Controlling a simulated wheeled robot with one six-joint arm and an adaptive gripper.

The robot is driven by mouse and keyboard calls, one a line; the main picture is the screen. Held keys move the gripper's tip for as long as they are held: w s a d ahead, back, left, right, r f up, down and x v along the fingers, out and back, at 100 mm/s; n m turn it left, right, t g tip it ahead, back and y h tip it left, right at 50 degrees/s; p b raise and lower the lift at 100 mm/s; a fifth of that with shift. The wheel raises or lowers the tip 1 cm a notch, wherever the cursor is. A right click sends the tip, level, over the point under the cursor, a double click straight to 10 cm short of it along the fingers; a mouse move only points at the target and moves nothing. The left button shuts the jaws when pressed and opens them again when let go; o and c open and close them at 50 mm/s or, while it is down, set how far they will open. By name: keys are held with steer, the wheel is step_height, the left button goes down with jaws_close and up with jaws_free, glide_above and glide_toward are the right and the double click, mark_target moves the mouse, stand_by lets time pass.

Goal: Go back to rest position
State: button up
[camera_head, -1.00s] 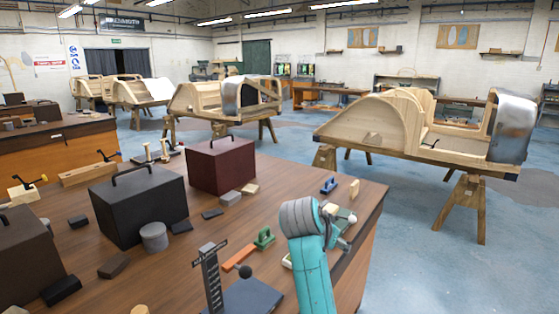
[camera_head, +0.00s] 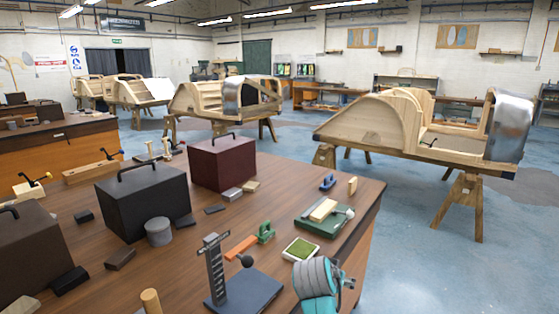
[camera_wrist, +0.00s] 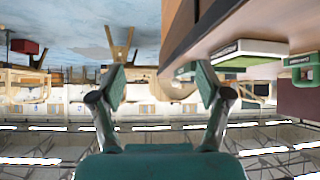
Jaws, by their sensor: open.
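My arm's turquoise and grey wrist end shows at the bottom edge in the head view, past the bench's front right edge, with my gripper (camera_head: 345,287) at its right side. In the wrist view, which appears upside down, the two fingers of my gripper (camera_wrist: 161,85) are spread wide with green pads and nothing between them. The wooden workbench (camera_head: 350,215) is to its left and behind it.
On the bench near my arm are a green-topped white block (camera_head: 301,250), a green tray (camera_head: 335,223) with a pale block (camera_head: 323,210), and a dark stand (camera_head: 215,272). Black (camera_head: 140,200) and maroon (camera_head: 223,165) boxes stand further left. Blue floor (camera_head: 420,260) at the right is clear.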

steer(key=s+d+f+n+t+y, duration=0.1)
steer(key=s+f+n, duration=0.1)
steer(key=s+f, duration=0.45)
steer(key=s+d+f+n+t+y, duration=0.1)
steer(key=s+f, duration=0.3)
steer(key=f, duration=0.5)
steer(key=s+f+n+t+y, duration=0.1)
steer(key=s+f, duration=0.2)
steer(key=s, duration=0.5)
steer(key=s+f+n, duration=0.1)
steer(key=s+f, duration=0.3)
steer(key=s, duration=0.3)
steer(key=s+d+r+t+y, duration=0.1)
steer(key=s+r+t+y, duration=0.15)
steer(key=s, duration=1.65)
steer(key=s+r, duration=1.2)
steer(key=s, duration=0.1)
steer(key=shift+d+t+h, duration=0.25)
steer(key=shift+t+h, duration=0.1)
steer(key=shift+t, duration=0.1)
